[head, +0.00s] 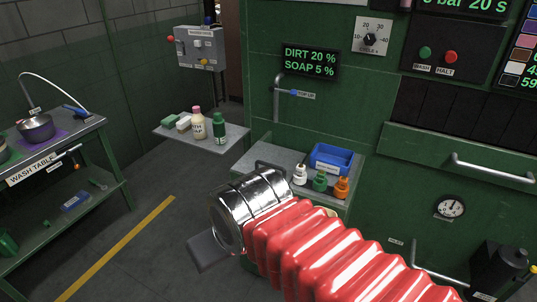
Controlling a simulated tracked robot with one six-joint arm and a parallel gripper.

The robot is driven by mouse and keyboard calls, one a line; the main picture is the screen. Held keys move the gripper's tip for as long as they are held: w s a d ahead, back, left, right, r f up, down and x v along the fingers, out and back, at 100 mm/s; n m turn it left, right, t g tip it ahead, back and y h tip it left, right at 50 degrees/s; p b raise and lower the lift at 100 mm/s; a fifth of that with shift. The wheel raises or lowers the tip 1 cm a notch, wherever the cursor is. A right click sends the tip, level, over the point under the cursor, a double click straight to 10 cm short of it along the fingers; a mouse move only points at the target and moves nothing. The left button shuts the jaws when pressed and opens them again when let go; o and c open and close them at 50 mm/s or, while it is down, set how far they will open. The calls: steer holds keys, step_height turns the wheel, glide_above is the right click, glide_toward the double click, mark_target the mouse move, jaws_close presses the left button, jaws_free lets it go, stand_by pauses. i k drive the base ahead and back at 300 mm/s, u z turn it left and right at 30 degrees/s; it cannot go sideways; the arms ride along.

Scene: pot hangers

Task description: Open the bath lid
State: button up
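My arm reaches in from the lower right, with red ribbed bellows and a chrome cylinder at its end. My gripper (228,215) is at or beyond this chrome end, and its fingers cannot be made out clearly. A flat grey block (208,252) shows below the chrome end; I cannot tell whether it is a finger. No part is clearly marked as the bath lid. A green panel with a horizontal bar handle (494,169) is on the machine at the right, apart from my gripper. A dark curved bar (268,164) shows just behind the chrome end.
A grey ledge with small bottles and a blue tray (331,158) lies behind my arm. A side shelf (238,140) holds bottles and blocks. The wash table (20,200) stands left. A gauge (449,207) is at right. Floor by the yellow line (118,247) is clear.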

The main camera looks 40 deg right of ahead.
mark_target(285, 160)
steer(key=z, duration=0.2)
steer(key=i, duration=1.35)
steer(key=z, duration=0.2)
